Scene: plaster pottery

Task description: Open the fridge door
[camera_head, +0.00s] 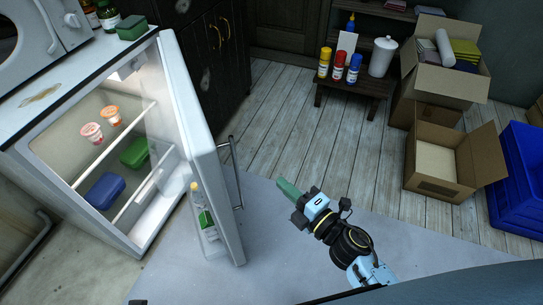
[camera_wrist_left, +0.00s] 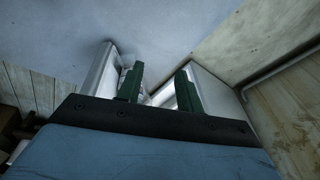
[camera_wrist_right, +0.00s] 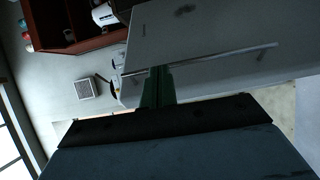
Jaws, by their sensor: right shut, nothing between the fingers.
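The white fridge (camera_head: 150,228) stands at the left in the head view, and its door (camera_head: 203,130) is swung open, away from the body. The inside is lit and in plain sight. A metal bar handle (camera_head: 235,175) is on the door's outer face. My right gripper (camera_head: 282,185) is to the right of the handle, apart from it; its green fingers are shut and empty. They show pressed together in the right wrist view (camera_wrist_right: 157,85). My left gripper (camera_wrist_left: 160,82) shows in the left wrist view with its green fingers apart and nothing between them.
The fridge holds two small cups (camera_head: 92,132), a blue box (camera_head: 105,190) and a green box (camera_head: 134,153). A low bench (camera_head: 352,98) with bottles, cardboard boxes (camera_head: 438,170) and a blue crate (camera_head: 522,165) stand at the right. The floor between is clear.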

